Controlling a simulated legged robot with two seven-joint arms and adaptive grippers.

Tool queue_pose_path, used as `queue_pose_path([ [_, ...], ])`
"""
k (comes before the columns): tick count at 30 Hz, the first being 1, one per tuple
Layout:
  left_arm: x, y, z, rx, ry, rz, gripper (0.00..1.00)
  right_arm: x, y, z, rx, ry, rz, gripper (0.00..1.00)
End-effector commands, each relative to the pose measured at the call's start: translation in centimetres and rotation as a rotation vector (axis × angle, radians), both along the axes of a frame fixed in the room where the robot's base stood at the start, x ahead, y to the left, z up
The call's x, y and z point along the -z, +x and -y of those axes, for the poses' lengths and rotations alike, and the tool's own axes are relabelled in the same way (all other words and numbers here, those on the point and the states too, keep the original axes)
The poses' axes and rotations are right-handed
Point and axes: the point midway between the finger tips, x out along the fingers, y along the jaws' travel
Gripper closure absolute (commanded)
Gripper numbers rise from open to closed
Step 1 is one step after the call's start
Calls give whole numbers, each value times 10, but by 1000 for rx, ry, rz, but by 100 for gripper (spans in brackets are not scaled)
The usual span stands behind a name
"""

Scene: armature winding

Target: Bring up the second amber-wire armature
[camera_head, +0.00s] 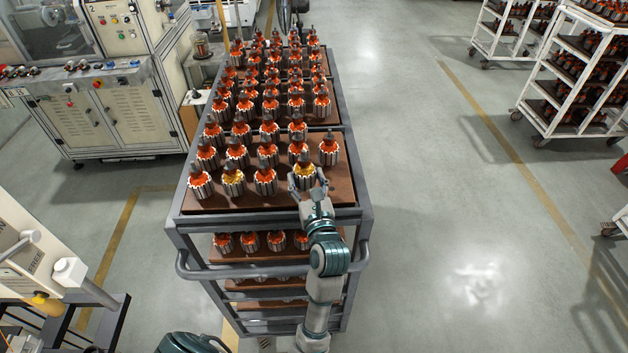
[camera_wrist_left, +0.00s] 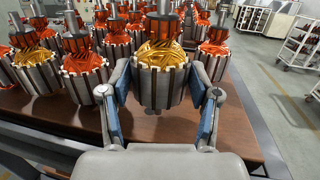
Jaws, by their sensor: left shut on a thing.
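An amber-wire armature (camera_head: 304,171) is at the front right of the cart's top board. My left gripper (camera_head: 308,187) is shut around its slotted steel core. In the left wrist view, this armature (camera_wrist_left: 161,60) stands upright between the blue-padded fingers of the gripper (camera_wrist_left: 162,92). The stub of its lower shaft shows beneath the core; I cannot tell whether it is clear of the board. Another amber-wire armature (camera_head: 233,178) stands in the front row to the left, apart from the gripper; it also shows in the left wrist view (camera_wrist_left: 36,68). My right gripper is not in view.
Orange-wire armatures stand close around the held one, including one (camera_head: 265,180) to its left and one (camera_head: 328,149) behind right. The grey cart (camera_head: 354,216) has lower shelves with more armatures. A machine (camera_head: 95,110) stands left. The floor right of the cart is clear.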

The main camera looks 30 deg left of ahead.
Motion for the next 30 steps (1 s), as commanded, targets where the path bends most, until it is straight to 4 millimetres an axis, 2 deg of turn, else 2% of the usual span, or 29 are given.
queue_pose_path([
  [11, -4, 0, 0, 1, 8, 3, 100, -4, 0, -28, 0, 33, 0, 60],
  [24, -3, -1, -10, 0, 5, 5, 100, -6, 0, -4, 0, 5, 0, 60],
  [30, -2, -1, -12, -1, 4, 5, 100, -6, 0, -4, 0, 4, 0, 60],
])
